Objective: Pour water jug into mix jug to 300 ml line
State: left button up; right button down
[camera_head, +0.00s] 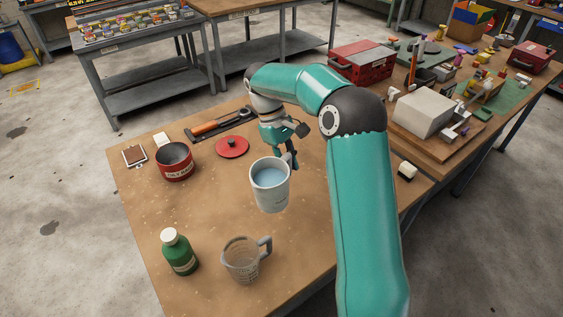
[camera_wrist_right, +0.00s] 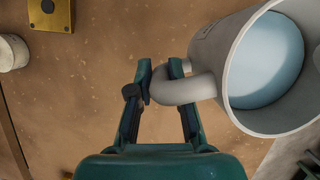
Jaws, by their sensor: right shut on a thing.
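The water jug (camera_head: 270,192) is a pale grey-white cup with bluish water inside; it also shows at the right of the right wrist view (camera_wrist_right: 232,75). My right gripper (camera_head: 290,160) is shut on its handle, and in the wrist view the fingers (camera_wrist_right: 160,80) close around the handle. The jug looks held above the table, close to upright in the head view. The mix jug (camera_head: 242,262) is clear with measuring marks and a handle on its right. It stands nearer the front edge, below and left of the water jug in the picture. Its inside looks empty. My left gripper is not in view.
A green bottle (camera_head: 179,253) with a white cap stands left of the mix jug. A red-brown pot (camera_head: 174,162), its red lid (camera_head: 232,147) and an orange-handled tool (camera_head: 216,123) lie farther back. A grey box (camera_head: 423,110) and a red toolbox (camera_head: 361,62) are at the right.

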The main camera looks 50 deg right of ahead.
aim_at(278, 171)
jog(key=a+h+b, duration=0.1)
jog(key=h, duration=0.1)
jog(key=a+h+b, duration=0.1)
jog(key=a+b, duration=0.1)
jog(key=a+t+h+b, duration=0.1)
jog(key=h, duration=0.1)
jog(key=shift+w+a+r+m+h, duration=0.15)
jog(key=shift+a+r+m+h, duration=0.15)
jog(key=shift+m, duration=0.1)
jog(key=shift+d+r+p, duration=0.1)
jog(key=shift+r+p, duration=0.2)
jog(key=shift+r, duration=0.05)
jog(key=shift+s, duration=0.2)
jog(key=shift+a+h+b, duration=0.25)
jog(key=shift+h+b, duration=0.05)
jog(key=shift+b, duration=0.2)
jog(key=shift+s+a+r+m+h+b, duration=0.1)
jog(key=shift+a+r+m+h+b, duration=0.2)
jog(key=shift+a+r+h+b, duration=0.25)
dwell(1.2)
jog(key=shift+s+a+r+h+b, duration=0.1)
jog(key=shift+a+r+h+b, duration=0.2)
jog(key=shift+h, duration=0.3)
jog(key=shift+a+r+h+b, duration=0.15)
jog(key=shift+r+h+b, duration=0.2)
jog(key=shift+h, duration=0.2)
